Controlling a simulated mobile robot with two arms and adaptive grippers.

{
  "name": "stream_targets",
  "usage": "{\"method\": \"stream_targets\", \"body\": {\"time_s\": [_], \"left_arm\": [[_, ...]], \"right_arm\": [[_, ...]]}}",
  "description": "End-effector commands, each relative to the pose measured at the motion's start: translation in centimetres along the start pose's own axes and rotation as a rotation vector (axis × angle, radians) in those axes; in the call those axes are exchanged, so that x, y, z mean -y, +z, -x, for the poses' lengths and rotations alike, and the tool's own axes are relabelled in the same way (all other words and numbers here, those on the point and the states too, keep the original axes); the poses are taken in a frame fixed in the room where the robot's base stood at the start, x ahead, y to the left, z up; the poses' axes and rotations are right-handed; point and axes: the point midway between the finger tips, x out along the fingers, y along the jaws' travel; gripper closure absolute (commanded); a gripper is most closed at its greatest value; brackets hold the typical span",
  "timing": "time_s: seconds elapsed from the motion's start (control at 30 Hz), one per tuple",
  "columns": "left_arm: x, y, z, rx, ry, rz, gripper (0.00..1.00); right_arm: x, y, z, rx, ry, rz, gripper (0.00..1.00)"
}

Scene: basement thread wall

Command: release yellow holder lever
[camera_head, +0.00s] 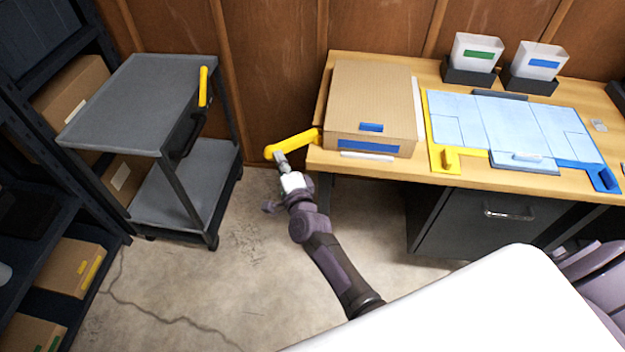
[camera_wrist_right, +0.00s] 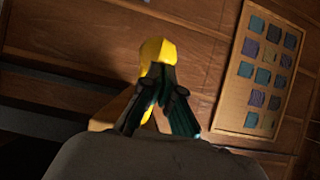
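A yellow lever (camera_head: 293,145) with a rounded end sticks out to the left from the table's left edge, beside a cardboard box. My right gripper (camera_head: 281,159) is at the lever's rounded outer end. In the right wrist view the fingers (camera_wrist_right: 160,70) come together at their tips, against or just in front of the yellow lever end (camera_wrist_right: 157,49). I cannot tell whether anything is pinched between them. A yellow holder (camera_head: 443,159) with a raised block sits at the left edge of the light blue mat on the table. My left gripper is not in view.
The cardboard box (camera_head: 372,95) stands on the wooden table (camera_head: 430,172). A grey cart (camera_head: 150,90) with an upright yellow handle (camera_head: 203,87) stands at left. Two white bins (camera_head: 476,52) stand at the back. Floor is clear between cart and table.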

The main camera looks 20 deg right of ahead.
Motion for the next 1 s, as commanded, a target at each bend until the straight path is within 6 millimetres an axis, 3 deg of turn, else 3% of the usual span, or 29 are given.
{"method": "stream_targets", "body": {"time_s": [0.3, 0.5, 0.7, 1.0], "left_arm": [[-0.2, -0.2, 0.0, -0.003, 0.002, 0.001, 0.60], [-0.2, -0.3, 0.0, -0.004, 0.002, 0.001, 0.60], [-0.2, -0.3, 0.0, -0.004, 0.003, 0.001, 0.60], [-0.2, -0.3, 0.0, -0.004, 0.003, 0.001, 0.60]], "right_arm": [[-0.4, -0.1, 6.8, 0.000, 0.010, 0.001, 1.00], [-0.4, -0.2, 10.2, -0.002, 0.010, 0.001, 1.00], [-0.4, -0.2, 11.6, -0.001, 0.010, 0.001, 1.00], [-0.4, -0.2, 11.7, -0.001, 0.010, 0.001, 1.00]]}}
